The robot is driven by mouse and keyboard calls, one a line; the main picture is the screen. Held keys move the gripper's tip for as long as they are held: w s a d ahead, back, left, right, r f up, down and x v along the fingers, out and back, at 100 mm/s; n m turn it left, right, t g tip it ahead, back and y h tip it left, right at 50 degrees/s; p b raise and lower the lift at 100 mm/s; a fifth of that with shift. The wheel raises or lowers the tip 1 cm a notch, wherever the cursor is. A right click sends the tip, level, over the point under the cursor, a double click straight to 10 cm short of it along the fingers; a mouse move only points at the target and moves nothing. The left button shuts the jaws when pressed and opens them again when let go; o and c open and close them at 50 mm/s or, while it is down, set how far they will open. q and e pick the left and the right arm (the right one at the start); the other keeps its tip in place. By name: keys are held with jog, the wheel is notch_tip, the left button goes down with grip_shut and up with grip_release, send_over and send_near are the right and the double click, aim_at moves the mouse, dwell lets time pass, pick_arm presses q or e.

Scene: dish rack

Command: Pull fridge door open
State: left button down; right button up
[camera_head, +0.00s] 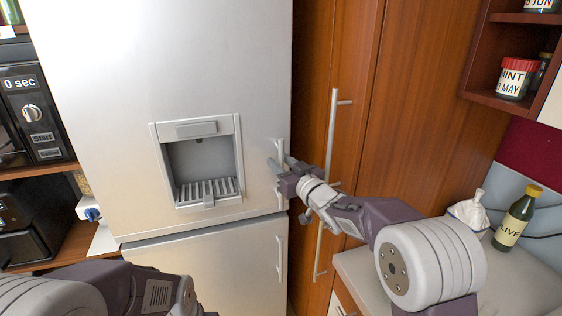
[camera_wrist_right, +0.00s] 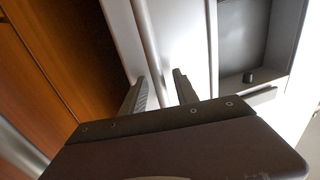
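The fridge door (camera_head: 225,75) is a pale metal panel with a built-in dispenser (camera_head: 200,160), and it looks shut. Its short vertical handle (camera_head: 280,148) is near the door's right edge, with my right gripper (camera_head: 279,167) at it. In the right wrist view, my right gripper (camera_wrist_right: 161,84) is open, one finger on each side of the handle bar (camera_wrist_right: 151,45). Gaps show between the fingers and the bar. The lower fridge door (camera_head: 205,262) also looks shut. My left arm shows at the lower left, but its fingertips are out of view.
A wooden cabinet with a long bar handle (camera_head: 331,140) stands right of the fridge. A black microwave (camera_head: 35,105) is at the left.

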grip_shut()
dwell(1.5)
